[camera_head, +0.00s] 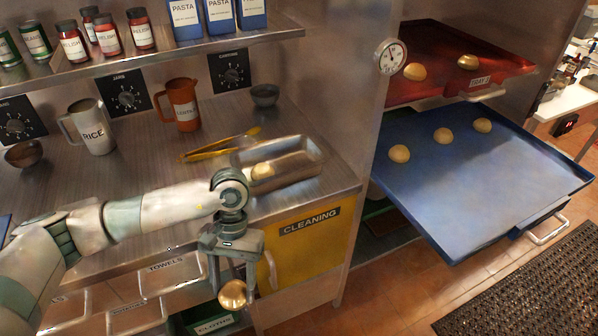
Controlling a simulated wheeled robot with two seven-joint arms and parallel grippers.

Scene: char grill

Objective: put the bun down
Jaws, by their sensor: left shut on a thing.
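My left gripper (236,276) is shut on a golden bun (232,295) and holds it in the air in front of the counter, beside the yellow cleaning door. The rest of that tray is bare. Two more buns, one of them here (415,72), lie on the red tray (435,36) above it. A metal pan (300,158) on the counter holds another bun (263,171). My right gripper is out of view.
Yellow tongs (220,148), a rice jug (92,128), an orange jug (181,104) and small bowls (265,95) stand on the counter (150,185). The yellow cleaning door (305,250) is below. A dark floor mat (535,290) lies at the lower right.

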